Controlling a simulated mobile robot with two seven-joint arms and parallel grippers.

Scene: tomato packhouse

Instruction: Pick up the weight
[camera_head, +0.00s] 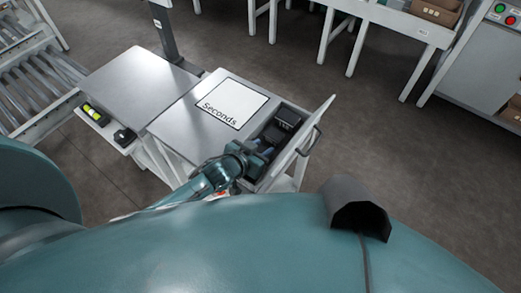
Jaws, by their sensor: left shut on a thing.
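An open drawer (302,143) sticks out at the right end of the steel bench and holds dark things. My left gripper (262,154) reaches down into the near part of this drawer. It is shut on a small dark thing, which seems to be the weight; the fingers and the arm hide most of it, so its shape is unclear. A black boxy thing (288,117) sits at the far end of the drawer, apart from the gripper. My right gripper is not in view.
A white mat marked "Seconds" (234,104) lies on the bench top (187,128). A side shelf holds a tray with yellow-green round things (94,112) and a black device (124,137). A roller conveyor (38,88) stands at left. The floor right of the drawer is clear.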

